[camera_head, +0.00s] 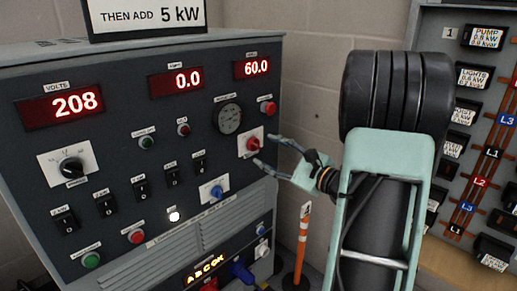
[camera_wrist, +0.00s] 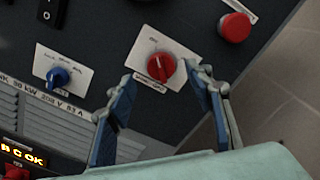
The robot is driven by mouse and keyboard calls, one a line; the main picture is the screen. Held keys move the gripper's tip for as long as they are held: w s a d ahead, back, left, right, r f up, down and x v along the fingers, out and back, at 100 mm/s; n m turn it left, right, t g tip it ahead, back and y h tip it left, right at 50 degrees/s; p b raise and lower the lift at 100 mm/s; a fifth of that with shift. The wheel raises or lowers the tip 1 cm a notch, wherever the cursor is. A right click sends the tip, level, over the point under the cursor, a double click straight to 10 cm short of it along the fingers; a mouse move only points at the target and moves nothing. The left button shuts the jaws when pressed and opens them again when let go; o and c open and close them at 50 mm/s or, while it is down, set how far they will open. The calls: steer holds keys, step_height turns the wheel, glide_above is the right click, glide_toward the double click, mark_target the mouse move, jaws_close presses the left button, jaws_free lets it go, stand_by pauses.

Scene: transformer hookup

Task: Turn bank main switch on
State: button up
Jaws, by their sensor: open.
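A red rotary knob on a white plate (camera_head: 252,144) is on the right side of the dark panel. It also shows in the wrist view as a red knob (camera_wrist: 161,67), with a small label under it too blurred to read. I cannot tell for sure that it is the bank main switch. My gripper (camera_head: 267,151) is open and reaches in from the right toward this knob. In the wrist view, the blue-padded fingers of my gripper (camera_wrist: 165,84) stand to either side of the knob, apart from it.
A red push button (camera_head: 267,108) sits above the knob, and a blue rotary knob (camera_head: 217,192) to its lower left. Digital displays (camera_head: 72,106) read 208, 0.0 and 60.0. A load board (camera_head: 472,130) stands at right. An orange post (camera_head: 302,243) stands below my gripper.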

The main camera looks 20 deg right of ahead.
mark_target(257, 146)
steer(key=shift+x, duration=2.3)
steer(key=c, duration=1.1)
